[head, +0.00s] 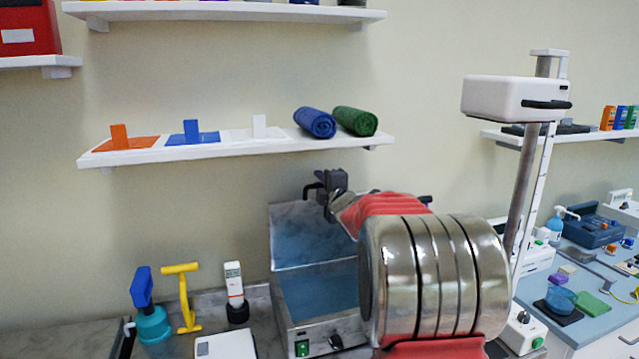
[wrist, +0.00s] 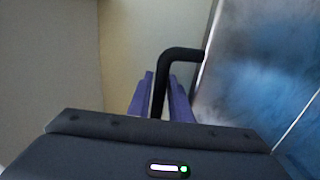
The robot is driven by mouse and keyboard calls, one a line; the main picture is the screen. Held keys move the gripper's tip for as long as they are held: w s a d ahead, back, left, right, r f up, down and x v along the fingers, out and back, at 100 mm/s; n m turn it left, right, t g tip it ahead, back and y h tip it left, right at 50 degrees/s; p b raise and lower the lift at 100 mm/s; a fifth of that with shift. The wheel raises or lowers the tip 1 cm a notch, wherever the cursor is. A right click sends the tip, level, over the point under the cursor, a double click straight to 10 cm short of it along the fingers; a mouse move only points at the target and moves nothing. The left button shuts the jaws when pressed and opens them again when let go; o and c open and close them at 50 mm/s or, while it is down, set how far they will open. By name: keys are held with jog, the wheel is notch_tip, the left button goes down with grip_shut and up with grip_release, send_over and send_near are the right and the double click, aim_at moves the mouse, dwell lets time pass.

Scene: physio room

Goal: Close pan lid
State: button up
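The metal pan (head: 330,322) is a box-shaped bath with bluish inside, a green switch and a black knob, standing below the shelf in the head view. Its lid (head: 298,236) stands raised at the back, and the pan is open. The lid's black bent handle (head: 309,188) sticks out at the top. My gripper (head: 322,190) is at the handle. In the wrist view, the handle (wrist: 180,54) runs down between the purple fingers of my gripper (wrist: 160,95), which are close against it on both sides. The lid's face (wrist: 255,60) fills the right. My arm hides the pan's right side.
A wall shelf (head: 240,147) with rolled mats (head: 315,122) hangs above. A pole-mounted white device (head: 505,97) stands right.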

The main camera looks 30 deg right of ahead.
jog(key=shift+c, duration=0.6)
grip_shut()
jog(key=shift+f, duration=0.1)
jog(key=shift+s+a, duration=0.1)
jog(key=shift+s, duration=0.1)
